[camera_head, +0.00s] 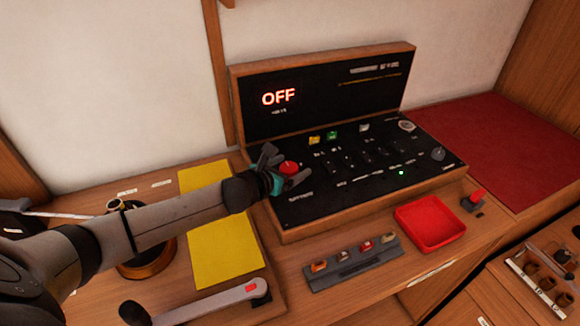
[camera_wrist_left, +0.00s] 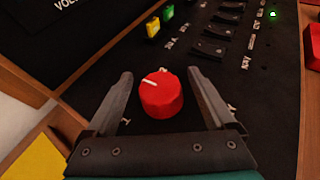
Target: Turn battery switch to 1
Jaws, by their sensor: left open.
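The battery switch is a red round knob (camera_head: 289,168) at the left end of the black control panel (camera_head: 345,190). In the left wrist view the red knob (camera_wrist_left: 161,95) has a white line on its top pointing to the upper left. The panel's display reads OFF (camera_head: 278,97). My left gripper (camera_head: 283,172) is at the knob; in the wrist view its open fingers (camera_wrist_left: 166,95) stand on either side of the knob, with gaps visible. The markings around the knob are mostly hidden or too small to read. My right gripper is not in view.
Black rocker switches (camera_wrist_left: 222,30) and yellow and green buttons (camera_head: 332,135) lie beyond the knob. A red tray (camera_head: 431,223), a strip of small keys (camera_head: 353,262) and a lever handle (camera_head: 210,303) are in front. A yellow sheet (camera_head: 222,240) lies under my arm.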

